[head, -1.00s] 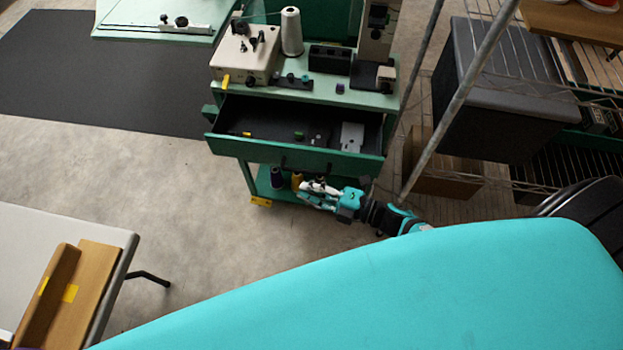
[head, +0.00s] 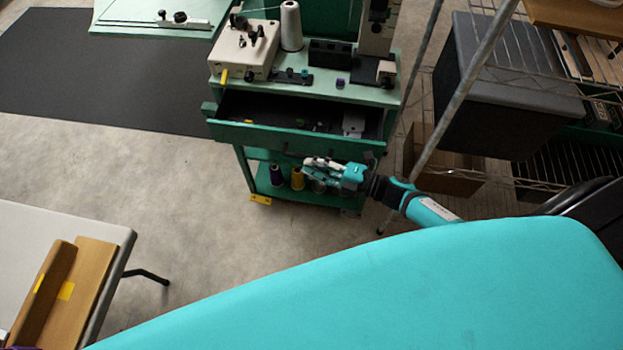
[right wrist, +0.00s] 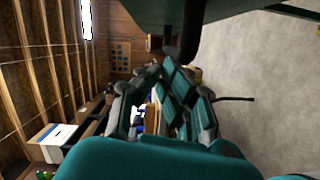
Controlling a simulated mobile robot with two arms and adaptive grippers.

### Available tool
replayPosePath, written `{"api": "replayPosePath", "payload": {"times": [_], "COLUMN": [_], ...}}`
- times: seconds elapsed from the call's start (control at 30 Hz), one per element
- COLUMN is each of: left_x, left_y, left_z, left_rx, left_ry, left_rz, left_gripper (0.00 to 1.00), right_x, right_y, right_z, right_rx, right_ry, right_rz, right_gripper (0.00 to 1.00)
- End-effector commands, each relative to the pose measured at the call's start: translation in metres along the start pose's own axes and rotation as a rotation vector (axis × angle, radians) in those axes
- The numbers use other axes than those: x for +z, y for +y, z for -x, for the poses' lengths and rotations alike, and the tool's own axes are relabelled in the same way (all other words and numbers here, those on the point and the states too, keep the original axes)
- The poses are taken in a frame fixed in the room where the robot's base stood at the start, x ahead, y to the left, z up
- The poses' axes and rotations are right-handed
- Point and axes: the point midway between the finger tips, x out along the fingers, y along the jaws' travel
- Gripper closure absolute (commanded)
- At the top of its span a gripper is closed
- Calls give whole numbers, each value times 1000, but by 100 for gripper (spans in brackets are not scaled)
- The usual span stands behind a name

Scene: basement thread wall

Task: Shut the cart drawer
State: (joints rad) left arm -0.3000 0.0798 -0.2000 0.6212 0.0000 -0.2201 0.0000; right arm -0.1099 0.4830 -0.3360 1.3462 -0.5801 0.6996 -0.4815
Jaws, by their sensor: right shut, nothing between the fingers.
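The green cart drawer (head: 262,136) is partly open at the front of the green cart (head: 352,93), with small items inside its dark tray. My right gripper (head: 308,162) is shut and empty at the lower right part of the drawer front. In the right wrist view my right gripper (right wrist: 165,85) points toward a dark green surface (right wrist: 220,12) with a dark handle (right wrist: 185,40) close by. My left gripper is not in view.
A beige machine (head: 243,52) and a white thread cone (head: 291,25) stand on the cart top. Thread spools (head: 297,178) stand on the lower shelf. A wire rack (head: 470,75) is close on the right. Floor (head: 150,180) is free in front and left.

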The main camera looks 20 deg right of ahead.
Motion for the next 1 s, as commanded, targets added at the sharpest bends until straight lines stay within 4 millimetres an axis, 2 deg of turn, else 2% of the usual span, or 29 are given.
{"api": "replayPosePath", "payload": {"times": [0.03,0.2,0.5,0.7,1.0], "left_x": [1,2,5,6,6], "left_y": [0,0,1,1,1], "left_z": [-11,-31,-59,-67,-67], "left_rx": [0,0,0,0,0], "left_ry": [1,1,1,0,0], "left_rz": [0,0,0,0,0], "left_gripper": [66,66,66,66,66], "right_x": [14,51,99,114,117], "right_y": [-1,6,18,23,26], "right_z": [-3,-12,-23,-26,-27], "right_rx": [2,1,1,0,1], "right_ry": [-3,-3,-4,-4,-6], "right_rz": [7,7,5,2,2], "right_gripper": [100,100,100,100,100]}}
